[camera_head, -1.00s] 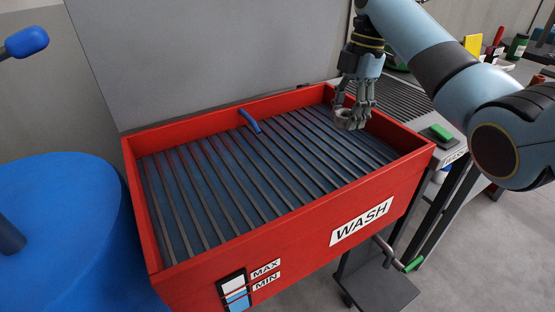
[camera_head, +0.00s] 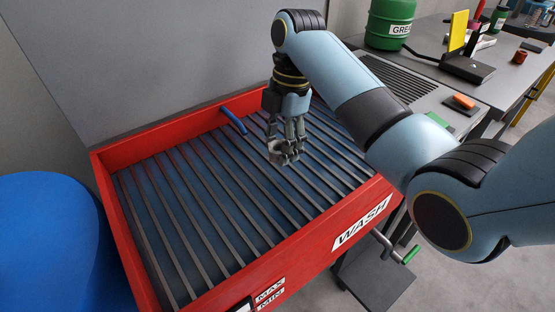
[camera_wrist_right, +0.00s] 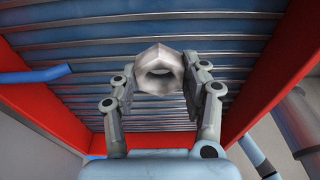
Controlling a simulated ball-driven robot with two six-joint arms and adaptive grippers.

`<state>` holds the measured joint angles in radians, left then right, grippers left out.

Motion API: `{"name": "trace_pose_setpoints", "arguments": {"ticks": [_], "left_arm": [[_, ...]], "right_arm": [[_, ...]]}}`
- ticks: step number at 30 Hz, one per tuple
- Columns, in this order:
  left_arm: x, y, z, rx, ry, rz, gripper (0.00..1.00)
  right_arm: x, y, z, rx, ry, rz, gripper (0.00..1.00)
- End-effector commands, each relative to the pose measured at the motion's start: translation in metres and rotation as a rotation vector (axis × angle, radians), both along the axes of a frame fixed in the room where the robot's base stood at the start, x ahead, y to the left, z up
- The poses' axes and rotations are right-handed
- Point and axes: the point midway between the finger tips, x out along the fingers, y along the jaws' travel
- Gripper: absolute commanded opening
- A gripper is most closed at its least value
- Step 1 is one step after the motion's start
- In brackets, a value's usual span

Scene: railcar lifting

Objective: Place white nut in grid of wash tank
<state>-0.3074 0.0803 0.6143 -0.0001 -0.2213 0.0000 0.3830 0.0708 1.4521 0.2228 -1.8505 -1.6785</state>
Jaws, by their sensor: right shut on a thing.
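The red wash tank (camera_head: 130,245) has a grid of dark parallel bars (camera_head: 205,190) across its top and blue beneath them. My right gripper (camera_head: 283,158) is over the right half of the grid, fingers pointing down. It is shut on the white nut (camera_head: 277,155), which looks grey-white. In the right wrist view the nut (camera_wrist_right: 158,72) sits between the two fingers, with its hole visible, and the grid bars (camera_wrist_right: 60,35) are behind it. I cannot tell how high the nut is above the bars. My left gripper is not in view.
A blue drum (camera_head: 45,240) stands at the left. A crank with a green handle (camera_head: 411,254) sticks out at the tank's front right. A grey bench (camera_head: 440,90) with a green can (camera_head: 388,22) is at the right. The grid's left half is clear.

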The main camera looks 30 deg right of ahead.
Motion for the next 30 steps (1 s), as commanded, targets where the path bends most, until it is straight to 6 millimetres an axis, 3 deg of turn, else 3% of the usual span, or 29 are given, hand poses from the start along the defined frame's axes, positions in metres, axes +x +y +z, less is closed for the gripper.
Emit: {"name": "trace_pose_setpoints", "arguments": {"ticks": [6,13,24,25,30], "left_arm": [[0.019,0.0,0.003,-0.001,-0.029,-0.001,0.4],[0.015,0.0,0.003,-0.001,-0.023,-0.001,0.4],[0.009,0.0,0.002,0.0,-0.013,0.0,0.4],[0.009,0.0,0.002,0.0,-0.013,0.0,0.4],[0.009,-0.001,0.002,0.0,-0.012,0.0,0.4]], "right_arm": [[-0.007,0.011,-0.014,-0.001,0.0,-0.001,0.04],[-0.007,0.01,-0.046,-0.001,-0.001,-0.001,0.04],[-0.006,0.01,-0.05,-0.001,-0.002,0.0,0.04],[-0.006,0.01,-0.05,-0.001,-0.001,0.0,0.48],[-0.007,0.01,-0.05,-0.001,-0.001,0.0,0.68]]}}
